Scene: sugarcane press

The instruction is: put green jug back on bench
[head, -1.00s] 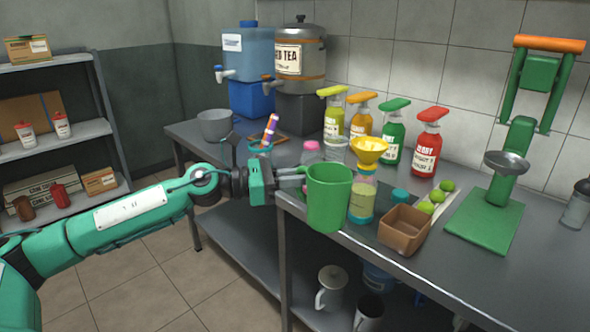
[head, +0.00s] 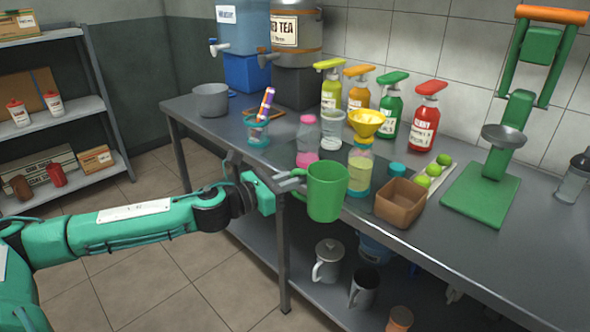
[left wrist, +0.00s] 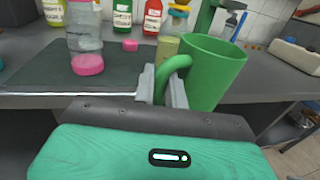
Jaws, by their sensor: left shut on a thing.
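The green jug (head: 327,191) is upright at the front edge of the steel bench (head: 475,262). My left gripper (head: 292,181) is shut on the jug's handle, from the left side. In the left wrist view the fingers (left wrist: 163,85) close around the handle of the jug (left wrist: 212,72). The jug overlaps the bench edge in the head view. I cannot tell whether its base touches the bench. My right gripper is not in view.
A brown box (head: 401,202) stands just right of the jug. A bottle with a yellow funnel (head: 360,165) is behind it, and a pink-based bottle (head: 307,140) is behind left. A dark mat (left wrist: 70,72) lies left of the jug. Mugs stand on the lower shelf.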

